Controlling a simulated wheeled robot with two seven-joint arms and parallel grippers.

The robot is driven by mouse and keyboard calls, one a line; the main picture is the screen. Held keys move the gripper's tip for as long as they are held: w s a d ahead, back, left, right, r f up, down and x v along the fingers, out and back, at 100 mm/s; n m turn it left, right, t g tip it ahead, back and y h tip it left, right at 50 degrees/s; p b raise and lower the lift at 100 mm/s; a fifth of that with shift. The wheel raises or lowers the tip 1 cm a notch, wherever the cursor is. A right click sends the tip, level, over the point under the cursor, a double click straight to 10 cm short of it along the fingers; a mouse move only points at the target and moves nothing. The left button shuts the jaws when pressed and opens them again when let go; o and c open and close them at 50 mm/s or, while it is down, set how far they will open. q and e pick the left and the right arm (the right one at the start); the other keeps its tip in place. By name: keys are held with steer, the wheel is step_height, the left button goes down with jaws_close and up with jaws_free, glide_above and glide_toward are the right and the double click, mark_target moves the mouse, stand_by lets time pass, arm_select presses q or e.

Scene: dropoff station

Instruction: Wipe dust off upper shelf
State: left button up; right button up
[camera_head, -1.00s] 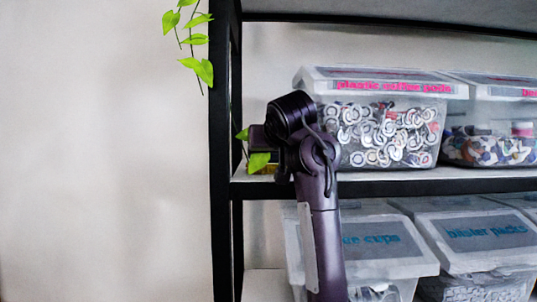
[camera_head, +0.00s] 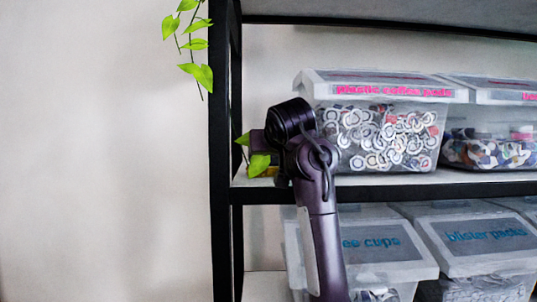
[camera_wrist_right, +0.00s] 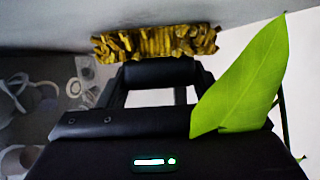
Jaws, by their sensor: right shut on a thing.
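My right gripper (camera_wrist_right: 155,72) is shut on a yellow, ridged cleaning pad (camera_wrist_right: 165,42). The pad spans beyond both fingers. In the head view a small yellow part (camera_head: 270,171) of it shows low behind my arm, at the left end of the shelf (camera_head: 252,182) that bears the clear bins. The pad is close to a pale surface in the wrist view; contact cannot be told. Dust cannot be made out. In the head view my right wrist hides most of the gripper. My left gripper is not in view.
A clear bin of coffee pods (camera_head: 385,140) stands right of my wrist, with another bin (camera_head: 490,150) beyond. Labelled bins (camera_head: 370,250) fill the shelf below. A black post (camera_head: 222,150) stands left. Green leaves (camera_wrist_right: 240,85) hang close by the gripper. A higher shelf (camera_head: 400,14) is overhead.

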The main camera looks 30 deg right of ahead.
steer(key=shift+s+a+f+b, duration=0.15)
steer(key=shift+s+a+b, duration=0.3)
steer(key=shift+s, duration=0.2)
step_height(320, 180, up, 2)
steer(key=shift+w+r+p, duration=0.1)
steer(key=shift+r+p, duration=0.1)
steer(key=shift+p, duration=0.55)
steer(key=shift+r, duration=0.9)
